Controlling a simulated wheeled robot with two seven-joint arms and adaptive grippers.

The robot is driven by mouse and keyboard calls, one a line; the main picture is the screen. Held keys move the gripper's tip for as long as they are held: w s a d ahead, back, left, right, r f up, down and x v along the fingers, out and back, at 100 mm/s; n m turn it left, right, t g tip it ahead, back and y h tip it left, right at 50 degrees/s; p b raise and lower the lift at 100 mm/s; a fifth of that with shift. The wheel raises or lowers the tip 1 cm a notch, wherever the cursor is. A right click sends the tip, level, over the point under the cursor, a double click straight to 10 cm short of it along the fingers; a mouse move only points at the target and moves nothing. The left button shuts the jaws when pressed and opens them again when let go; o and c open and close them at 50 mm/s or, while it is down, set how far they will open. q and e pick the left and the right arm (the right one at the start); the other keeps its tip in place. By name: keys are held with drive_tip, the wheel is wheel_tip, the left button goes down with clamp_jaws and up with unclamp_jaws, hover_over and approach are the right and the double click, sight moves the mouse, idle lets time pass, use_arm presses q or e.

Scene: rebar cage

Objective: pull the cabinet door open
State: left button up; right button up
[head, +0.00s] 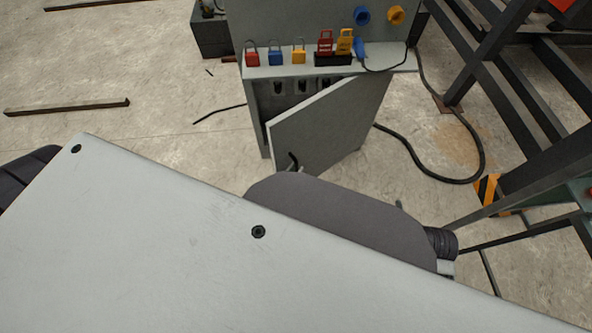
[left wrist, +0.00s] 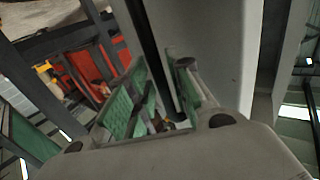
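The grey cabinet (head: 258,95) stands at the top middle of the head view. Its door (head: 335,125) is partly open, swung outward from the right side, and part of the dark inside shows. A small black part (head: 293,161) lies at the door's lower left edge; I cannot tell whether it is the handle or a fingertip. In the left wrist view my left gripper (left wrist: 158,85) has its two green-padded fingers apart, close to a grey panel (left wrist: 212,45), probably the door. No handle shows clearly between them. My right gripper is not in view.
A black cable (head: 445,178) loops on the floor at the right. Dark steel framing (head: 520,110) stands to the right. The floor left of the cabinet is mostly clear, with a loose bar (head: 65,107).

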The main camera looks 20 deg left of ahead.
use_arm(q)
drive_tip(key=s+a, duration=0.1)
drive_tip(key=s, duration=0.9)
drive_tip(key=shift+s, duration=0.25)
drive_tip(key=shift+c, duration=0.5)
